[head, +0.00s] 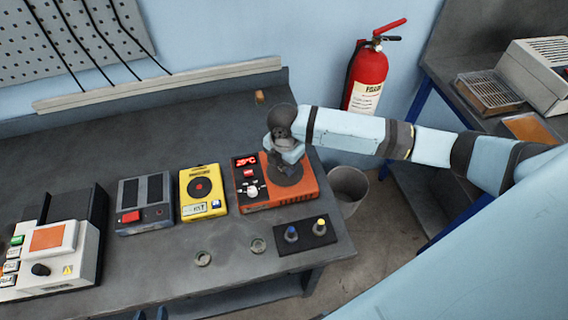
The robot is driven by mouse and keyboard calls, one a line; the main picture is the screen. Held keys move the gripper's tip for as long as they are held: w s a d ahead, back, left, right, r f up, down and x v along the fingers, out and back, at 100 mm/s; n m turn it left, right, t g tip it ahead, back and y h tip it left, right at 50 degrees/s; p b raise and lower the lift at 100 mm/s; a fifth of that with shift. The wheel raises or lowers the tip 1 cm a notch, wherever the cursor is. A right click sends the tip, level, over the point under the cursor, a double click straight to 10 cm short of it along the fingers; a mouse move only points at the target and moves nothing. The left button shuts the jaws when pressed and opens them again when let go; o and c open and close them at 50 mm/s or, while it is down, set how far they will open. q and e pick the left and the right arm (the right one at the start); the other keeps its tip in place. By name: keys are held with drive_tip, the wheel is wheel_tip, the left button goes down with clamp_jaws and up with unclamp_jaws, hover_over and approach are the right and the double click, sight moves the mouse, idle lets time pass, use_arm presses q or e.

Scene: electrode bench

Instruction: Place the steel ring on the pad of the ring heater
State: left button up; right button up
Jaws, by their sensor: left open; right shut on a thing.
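The ring heater looks to be the orange unit (310,186) with a red display reading 25°C, a white knob and a dark round pad (288,178). My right gripper (287,160) reaches in from the right and is directly over this pad, pointing down. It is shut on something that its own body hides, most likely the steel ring. I cannot tell whether that thing touches the pad.
A yellow unit (203,192), a dark grey unit (144,204) and a white unit with an orange plate (50,242) stand left. Two small rings (203,258) (258,245) and a black knob panel (306,236) lie in front. A bin (349,188) stands right.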

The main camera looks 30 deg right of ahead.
drive_tip(key=shift+f, duration=0.5)
drive_tip(key=shift+f, duration=0.1)
drive_tip(key=o, duration=1)
wheel_tip(320, 180, up, 12)
drive_tip(key=shift+r+b, duration=0.15)
drive_tip(key=shift+b, duration=0.55)
